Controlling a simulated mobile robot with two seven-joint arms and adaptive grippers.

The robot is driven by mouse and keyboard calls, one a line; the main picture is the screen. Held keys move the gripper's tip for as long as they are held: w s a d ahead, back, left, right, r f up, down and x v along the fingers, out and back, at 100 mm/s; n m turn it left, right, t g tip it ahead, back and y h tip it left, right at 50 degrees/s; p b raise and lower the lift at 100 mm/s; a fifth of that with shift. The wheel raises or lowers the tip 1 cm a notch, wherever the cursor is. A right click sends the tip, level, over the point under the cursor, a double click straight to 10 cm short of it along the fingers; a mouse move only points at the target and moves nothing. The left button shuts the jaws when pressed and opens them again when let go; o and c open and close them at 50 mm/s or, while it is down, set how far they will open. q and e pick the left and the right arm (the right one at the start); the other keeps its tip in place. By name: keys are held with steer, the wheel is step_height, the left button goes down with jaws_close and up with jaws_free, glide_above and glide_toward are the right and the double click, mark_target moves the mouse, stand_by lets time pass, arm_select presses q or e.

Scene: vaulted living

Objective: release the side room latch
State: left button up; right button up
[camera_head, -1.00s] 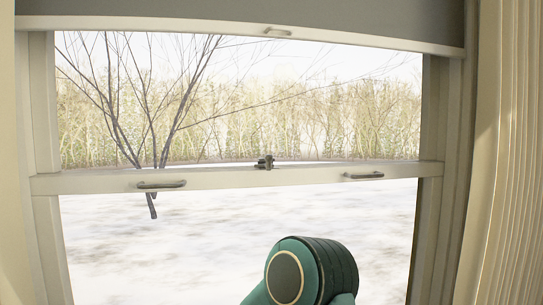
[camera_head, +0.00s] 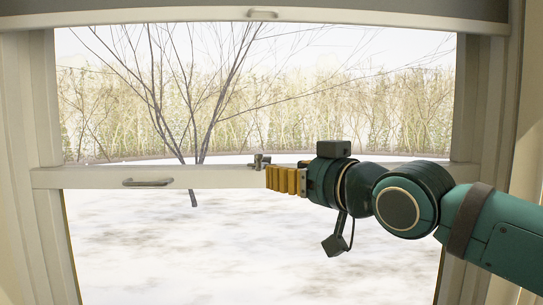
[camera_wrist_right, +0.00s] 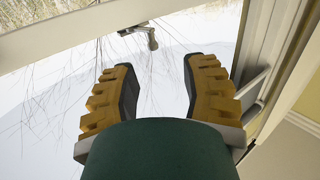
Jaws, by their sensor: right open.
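The latch (camera_head: 260,161) is a small dark metal piece on top of the window's white middle rail (camera_head: 90,178), near the rail's centre. My right gripper (camera_head: 270,178), with yellow ridged fingers, comes in from the right in front of the rail. Its fingertips are just right of and slightly below the latch in the head view. In the right wrist view the right gripper (camera_wrist_right: 157,72) is open, with nothing between its fingers. There the latch (camera_wrist_right: 142,34) shows beyond the fingertips, above the gap, apart from both fingers. My left gripper is out of view.
A lift handle (camera_head: 148,182) is on the rail left of the latch. My right arm covers the rail's right part. A grey blind (camera_head: 400,8) with a small handle (camera_head: 262,14) is at the top. Window frame posts stand at both sides; snow and bare branches are outside.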

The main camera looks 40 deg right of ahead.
mark_target(256, 160)
steer(key=w, duration=0.4)
steer(key=w+r+p, duration=0.1)
steer(key=w, duration=0.3)
steer(key=w+d, duration=0.1)
steer(key=w, duration=0.3)
steer(key=shift+r, duration=0.4)
jaws_close()
